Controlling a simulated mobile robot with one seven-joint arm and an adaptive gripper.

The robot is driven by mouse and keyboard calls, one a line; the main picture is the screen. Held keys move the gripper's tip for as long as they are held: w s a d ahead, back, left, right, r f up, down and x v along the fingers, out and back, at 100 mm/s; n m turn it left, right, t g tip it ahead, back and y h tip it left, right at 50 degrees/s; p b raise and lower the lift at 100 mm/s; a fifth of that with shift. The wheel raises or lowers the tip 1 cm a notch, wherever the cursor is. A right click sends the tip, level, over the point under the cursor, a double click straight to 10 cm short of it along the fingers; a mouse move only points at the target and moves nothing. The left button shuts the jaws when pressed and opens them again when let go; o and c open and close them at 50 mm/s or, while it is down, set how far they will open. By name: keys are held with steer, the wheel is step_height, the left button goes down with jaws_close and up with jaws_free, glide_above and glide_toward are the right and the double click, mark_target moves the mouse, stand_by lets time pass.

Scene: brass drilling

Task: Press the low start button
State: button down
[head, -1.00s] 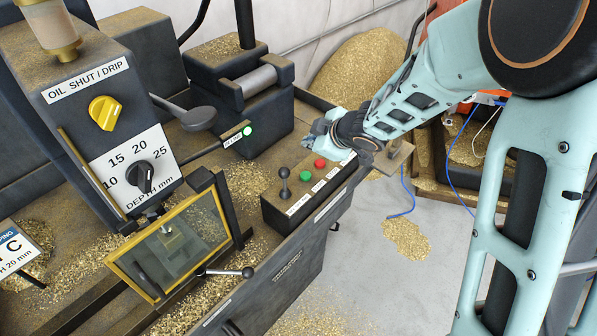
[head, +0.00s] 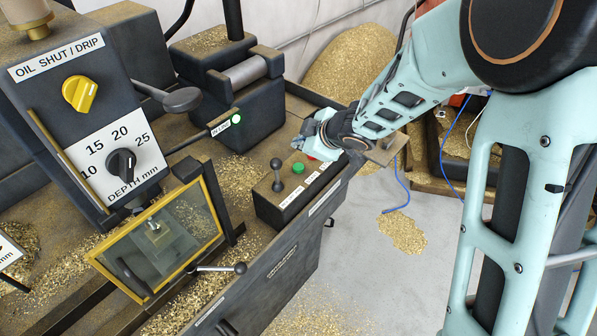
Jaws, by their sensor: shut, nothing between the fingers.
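A low dark control box (head: 270,207) on the front edge of the machine bed carries a round green button (head: 298,168). A red button (head: 311,157) beside it is mostly hidden by my gripper. A short black-knobbed lever (head: 277,175) stands left of the green button. The small white labels on the box are too small to read. My gripper (head: 303,138) is shut and empty. In the picture it lies just above the green button and over the red one; whether it touches anything cannot be told.
A yellow-framed guard window (head: 210,257) and a ball-ended handle (head: 240,268) are left of the box. A dark vise block (head: 265,115) with a lit green lamp (head: 237,117) stands behind. Brass chips lie around. The grey floor (head: 350,265) at right is mostly open.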

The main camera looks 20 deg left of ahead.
mark_target(300, 168)
steer(key=shift+f+b, duration=2.1)
steer(key=shift+f, duration=0.6)
steer(key=shift+f+b, duration=0.35)
steer(key=shift+f, duration=0.05)
